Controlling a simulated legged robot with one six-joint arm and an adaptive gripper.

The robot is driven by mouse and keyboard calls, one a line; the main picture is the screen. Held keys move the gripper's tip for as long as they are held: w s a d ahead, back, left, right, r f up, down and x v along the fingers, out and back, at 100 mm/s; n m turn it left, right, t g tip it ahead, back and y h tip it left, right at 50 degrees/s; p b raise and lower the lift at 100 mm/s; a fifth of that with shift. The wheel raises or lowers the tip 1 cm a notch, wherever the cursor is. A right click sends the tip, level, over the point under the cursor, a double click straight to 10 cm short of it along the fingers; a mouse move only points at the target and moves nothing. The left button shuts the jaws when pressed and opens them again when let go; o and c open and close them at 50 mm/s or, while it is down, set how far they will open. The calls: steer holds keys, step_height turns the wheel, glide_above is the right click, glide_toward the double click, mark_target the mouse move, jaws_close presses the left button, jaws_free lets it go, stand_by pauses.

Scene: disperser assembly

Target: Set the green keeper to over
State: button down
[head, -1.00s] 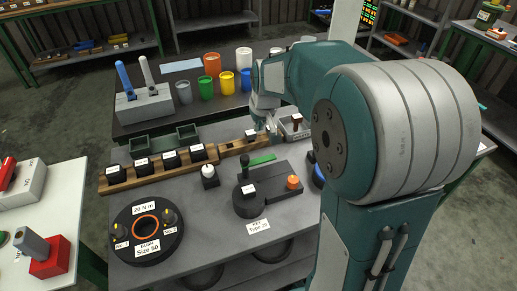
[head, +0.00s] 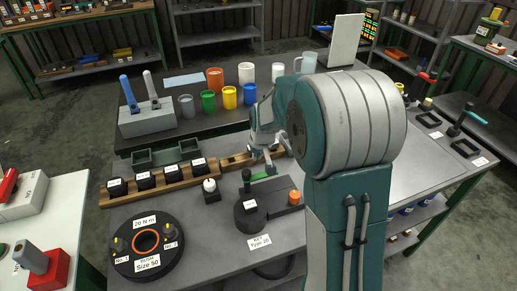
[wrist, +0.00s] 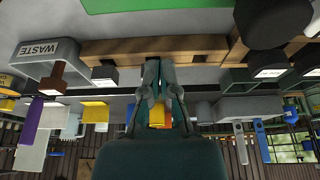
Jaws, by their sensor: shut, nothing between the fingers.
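The green keeper (head: 259,177) is a flat green bar on top of the dark grey key fixture (head: 275,206), beside a black upright knob (head: 247,180). A green surface, likely the keeper, fills the top edge of the wrist view (wrist: 160,5). My gripper (head: 270,163) is just behind and above the keeper's right end in the head view. Contact cannot be told. In the wrist view my gripper (wrist: 161,62) has its fingers together, with nothing between them.
A wooden rail (head: 180,184) with several black labelled blocks lies behind the fixture. An orange knob (head: 295,197) stands on the fixture's right. A white-topped black piece (head: 210,189) is to the left. The wrist view shows a WASTE box (wrist: 40,52).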

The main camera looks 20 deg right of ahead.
mark_target(260, 178)
steer(key=shift+s+f, duration=0.25)
steer(key=shift+s, duration=0.7)
steer(key=shift+s+f, duration=0.25)
steer(key=shift+s, duration=0.65)
steer(key=shift+d, duration=0.1)
steer(key=shift+s+m, duration=0.15)
steer(key=shift+m, duration=0.25)
